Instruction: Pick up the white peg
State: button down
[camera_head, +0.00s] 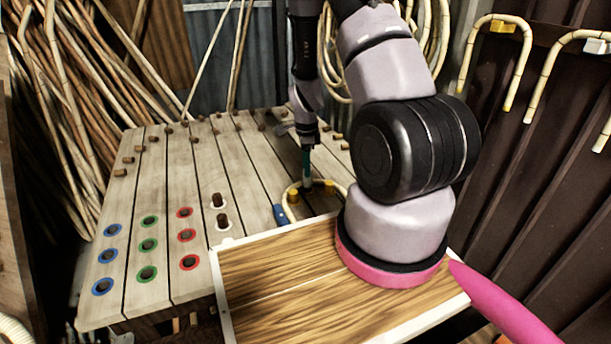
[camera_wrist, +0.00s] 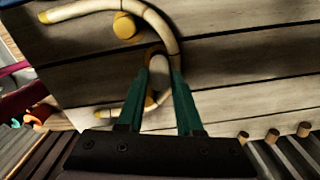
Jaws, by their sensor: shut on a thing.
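My gripper (camera_head: 307,172), with its green fingers, reaches down to the far middle part of the slatted table. In the wrist view the fingers (camera_wrist: 163,75) are closed around a pale upright peg, which I take for the white peg (camera_wrist: 158,72). The peg is beside the inner side of a bent rattan cane (camera_wrist: 168,42); I cannot tell whether they touch. In the head view the fingers mostly hide the peg. I cannot tell whether its lower end is still in a hole.
The cane (camera_head: 292,188) curves around yellow pegs (camera_head: 329,186), with a blue piece (camera_head: 281,214) near it. Blue, green and red ringed holes line the table's left (camera_head: 110,228). A wooden panel (camera_head: 262,285) fills the front. Rattan poles (camera_head: 85,90) lean at back left.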

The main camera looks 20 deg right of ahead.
notch_tip(320, 180, up, 14)
jog(key=shift+f, duration=0.2)
dwell(0.5)
